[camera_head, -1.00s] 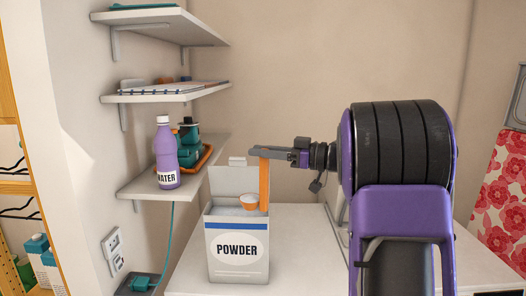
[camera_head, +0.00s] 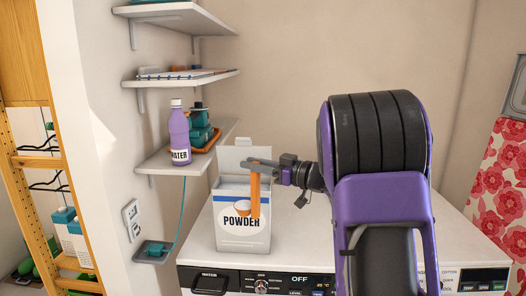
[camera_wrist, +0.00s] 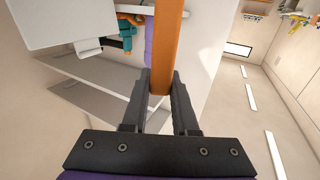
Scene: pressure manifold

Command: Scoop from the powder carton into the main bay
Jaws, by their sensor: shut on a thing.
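The white powder carton (camera_head: 242,241), labelled POWDER with a blue band, stands upright on the white machine top with its lid flap raised. My gripper (camera_head: 258,165) is shut on the upper end of the orange scoop's handle (camera_head: 255,192). The handle hangs down, and the scoop's cup (camera_head: 241,208) shows white inside, in front of the carton's label. In the wrist view my gripper (camera_wrist: 160,92) holds the orange handle (camera_wrist: 169,45) between its fingers; the cup is not visible there. I cannot make out an open main bay.
The machine's front panel has a WATER-marked part (camera_head: 208,279) at left, a dial (camera_head: 261,286) and a display reading OFF. A purple water bottle (camera_head: 179,138) and teal items stand on the low shelf at left. The machine top is clear around the carton.

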